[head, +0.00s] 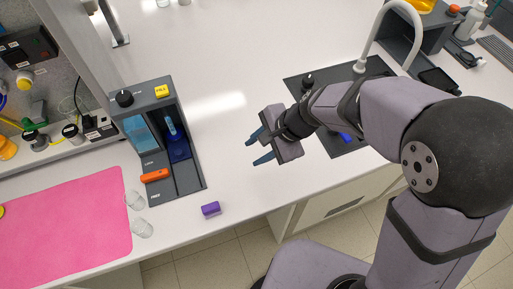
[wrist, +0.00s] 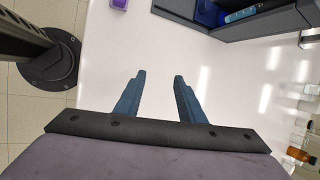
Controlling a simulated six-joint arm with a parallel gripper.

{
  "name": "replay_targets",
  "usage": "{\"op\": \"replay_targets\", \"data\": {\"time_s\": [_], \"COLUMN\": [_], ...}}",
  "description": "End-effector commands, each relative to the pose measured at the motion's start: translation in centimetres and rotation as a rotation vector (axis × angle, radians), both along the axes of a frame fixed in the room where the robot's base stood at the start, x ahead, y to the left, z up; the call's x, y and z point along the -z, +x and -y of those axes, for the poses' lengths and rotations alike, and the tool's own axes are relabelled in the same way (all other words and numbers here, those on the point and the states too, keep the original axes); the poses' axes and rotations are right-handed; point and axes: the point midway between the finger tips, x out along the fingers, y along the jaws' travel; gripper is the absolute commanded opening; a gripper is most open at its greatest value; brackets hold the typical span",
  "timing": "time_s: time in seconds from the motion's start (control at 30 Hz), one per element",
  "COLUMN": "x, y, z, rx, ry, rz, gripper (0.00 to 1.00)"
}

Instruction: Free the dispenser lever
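The dispenser (head: 190,181) is a dark grey unit at left centre in the head view, with a black knob, a yellow button and blue parts inside. An orange bar (head: 155,175), which looks like the lever, lies across its lower left panel. Small labels there are too small to read surely. I cannot tell what, if anything, holds the bar. My gripper (head: 257,149) is open and empty, above the white counter to the right of the dispenser and apart from it. In the wrist view its fingers (wrist: 160,76) are spread, with part of the dispenser (wrist: 265,22) at top right.
A purple block (head: 211,209) lies near the counter's front edge, below the dispenser. A dark sink area (head: 350,90) with a tap is at right. The counter between gripper and dispenser is clear.

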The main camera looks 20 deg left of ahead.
Motion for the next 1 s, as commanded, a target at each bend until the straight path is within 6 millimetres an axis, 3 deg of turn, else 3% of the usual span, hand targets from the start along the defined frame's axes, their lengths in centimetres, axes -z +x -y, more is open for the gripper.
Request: {"op": "replay_targets", "data": {"time_s": [0.2, 0.33, 0.57, 0.73, 0.9, 1.0], "x": [0.1, 0.5, 1.7, 2.6, 3.1, 3.2], "y": [0.0, -0.3, -2.5, -5.9, -9.1, -10.2], "z": [-0.4, -2.4, -10.8, -17.2, -21.1, -22.2], "rx": [0.0, 0.002, 0.006, 0.0, -0.01, -0.014], "ry": [0.003, 0.018, 0.065, 0.074, 0.062, 0.055], "rz": [-0.006, -0.045, -0.224, -0.384, -0.499, -0.534], "gripper": [0.36, 0.36, 0.36, 0.36, 0.36, 0.36]}}
